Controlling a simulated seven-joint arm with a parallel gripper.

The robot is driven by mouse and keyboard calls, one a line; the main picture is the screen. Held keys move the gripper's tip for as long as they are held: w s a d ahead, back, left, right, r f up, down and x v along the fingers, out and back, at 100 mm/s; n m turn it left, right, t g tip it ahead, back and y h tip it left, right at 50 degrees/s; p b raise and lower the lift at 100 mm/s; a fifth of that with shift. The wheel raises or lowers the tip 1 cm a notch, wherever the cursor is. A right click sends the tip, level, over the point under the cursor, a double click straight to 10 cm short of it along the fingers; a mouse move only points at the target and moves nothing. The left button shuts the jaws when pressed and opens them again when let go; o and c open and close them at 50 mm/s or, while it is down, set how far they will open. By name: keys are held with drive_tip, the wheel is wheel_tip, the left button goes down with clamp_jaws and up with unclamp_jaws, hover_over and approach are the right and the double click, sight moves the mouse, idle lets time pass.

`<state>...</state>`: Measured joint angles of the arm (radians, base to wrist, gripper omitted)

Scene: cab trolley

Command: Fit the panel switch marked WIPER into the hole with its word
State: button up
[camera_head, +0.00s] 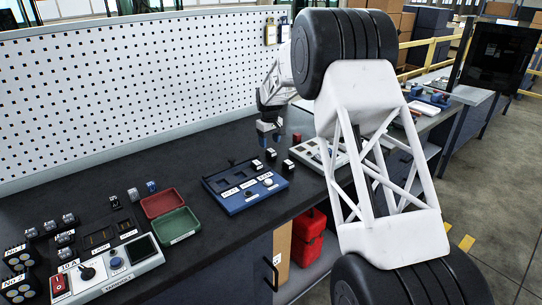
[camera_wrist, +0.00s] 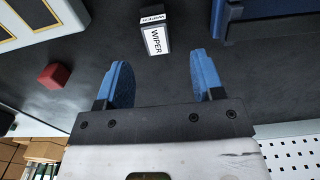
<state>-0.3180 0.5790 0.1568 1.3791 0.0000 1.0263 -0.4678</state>
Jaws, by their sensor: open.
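The WIPER switch (camera_wrist: 155,39) is a dark block with white labels reading WIPER in the wrist view. It stands on the dark bench top, just beyond my fingertips. In the head view it appears to be the small black-and-white block (camera_head: 271,155) behind the blue panel. My gripper (camera_wrist: 160,62) has two blue fingers, spread apart with nothing between them. In the head view my gripper (camera_head: 270,131) hangs above and behind that block. The blue panel (camera_head: 222,203) has several white word labels and openings; its words are too small to read. Its corner shows in the wrist view (camera_wrist: 270,30).
A red cube (camera_head: 297,138) and a pale panel (camera_head: 316,147) lie to the right. Red and green trays (camera_head: 175,226) and a control box (camera_head: 120,268) are left. A pegboard (camera_head: 120,90) stands behind.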

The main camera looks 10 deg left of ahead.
sight(269, 150)
drive_tip(key=shift+f, duration=0.1)
drive_tip(key=shift+w+f, duration=0.15)
drive_tip(key=shift+f, duration=2.4)
drive_tip(key=shift+c, duration=0.3)
drive_tip(key=c, duration=0.9)
